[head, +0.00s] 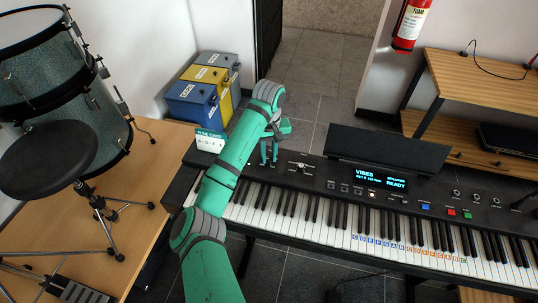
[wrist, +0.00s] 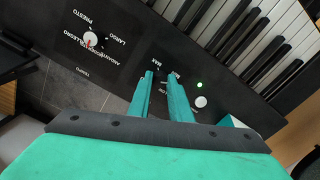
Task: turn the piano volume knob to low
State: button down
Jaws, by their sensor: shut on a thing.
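The black electronic piano (head: 310,180) stands across the middle and right of the head view, its keys toward me. My gripper (head: 269,156) reaches down to the left end of its control panel. In the wrist view my gripper (wrist: 161,74) has its two green fingers close together at the panel, shut on the volume knob. The knob is almost wholly hidden between the fingertips, so its pointer cannot be read. A MAX label shows beside the fingertips; other lettering there is partly covered. A lit green light (wrist: 199,85) and a pale round button (wrist: 201,102) sit to the right.
The tempo knob (wrist: 90,40), white with a red mark, is left of my fingers in the wrist view. A lit display (head: 380,180) and music stand (head: 385,149) are right of my gripper. A tune card (head: 210,141) and storage boxes (head: 205,90) stand left and behind.

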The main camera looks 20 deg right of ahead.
aim_at(269, 158)
jog(key=m, duration=0.3)
jog(key=shift+m, duration=0.4)
jog(key=m, duration=0.3)
jog(key=shift+w+d+r+m, duration=0.1)
jog(key=shift+m, duration=0.2)
jog(key=m, duration=0.6)
jog(key=shift+m, duration=0.3)
jog(key=shift+d, duration=0.1)
jog(key=c, duration=1.6)
grip_release()
notch_tip(269, 158, up, 11)
jog(key=shift+f, duration=0.15)
